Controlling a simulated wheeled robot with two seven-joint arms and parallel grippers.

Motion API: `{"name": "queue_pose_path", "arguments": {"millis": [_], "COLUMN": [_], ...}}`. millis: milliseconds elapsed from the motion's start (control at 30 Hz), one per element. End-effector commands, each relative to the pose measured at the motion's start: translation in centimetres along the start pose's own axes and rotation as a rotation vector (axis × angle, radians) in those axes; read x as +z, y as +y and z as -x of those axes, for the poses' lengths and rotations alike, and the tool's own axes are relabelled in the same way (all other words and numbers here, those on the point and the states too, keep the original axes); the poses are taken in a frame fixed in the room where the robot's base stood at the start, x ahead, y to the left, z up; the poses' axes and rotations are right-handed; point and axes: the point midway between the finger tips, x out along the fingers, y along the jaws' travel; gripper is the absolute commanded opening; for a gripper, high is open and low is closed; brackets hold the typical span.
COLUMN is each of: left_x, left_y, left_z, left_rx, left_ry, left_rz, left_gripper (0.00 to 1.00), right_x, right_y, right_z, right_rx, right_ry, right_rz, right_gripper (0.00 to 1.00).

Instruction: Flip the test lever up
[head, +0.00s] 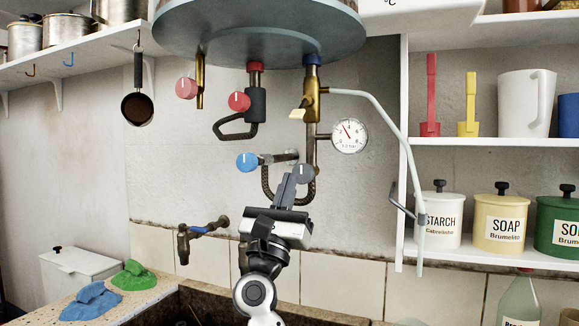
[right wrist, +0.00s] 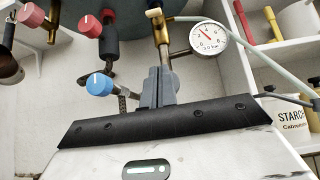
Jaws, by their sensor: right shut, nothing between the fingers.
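A small cream-and-brass lever (head: 300,108) sticks out to the left from the brass valve body (head: 312,95) under the blue-collared fitting of the boiler; I take it for the test lever. It points left and slightly down. It also shows at the top of the right wrist view (right wrist: 153,13). My right gripper (head: 290,178) is below the lever, pointing up, with its fingers shut and empty. In the right wrist view the closed fingers (right wrist: 158,75) stand below the brass pipe, apart from the lever. My left gripper is not in view.
The round boiler (head: 260,30) hangs above. Red knobs (head: 186,88) and a blue knob (head: 247,162) are to the left; a gauge (head: 349,135) and pale pipe (head: 395,125) are to the right. Shelves (head: 480,142) with jars stand at right. The stone trough (head: 150,300) is below.

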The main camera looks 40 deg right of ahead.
Motion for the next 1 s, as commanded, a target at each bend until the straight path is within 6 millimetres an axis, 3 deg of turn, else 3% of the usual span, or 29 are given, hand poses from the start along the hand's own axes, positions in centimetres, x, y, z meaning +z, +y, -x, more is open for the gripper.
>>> {"name": "queue_pose_path", "arguments": {"millis": [400,633,1000], "left_x": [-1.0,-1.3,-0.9], "left_y": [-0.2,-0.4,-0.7], "left_z": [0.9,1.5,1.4], "left_rx": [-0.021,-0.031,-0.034], "left_ry": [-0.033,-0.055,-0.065], "left_rz": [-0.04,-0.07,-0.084], "left_gripper": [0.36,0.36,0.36], "right_x": [0.3,3.3,3.9], "right_y": [-0.1,0.0,-0.1], "right_z": [-9.1,-9.5,-9.5], "right_rx": [-0.003,-0.001,-0.001], "right_ry": [-0.001,0.002,0.001], "right_rz": [0.002,-0.003,0.0], "right_gripper": [0.0,0.0,0.0]}}
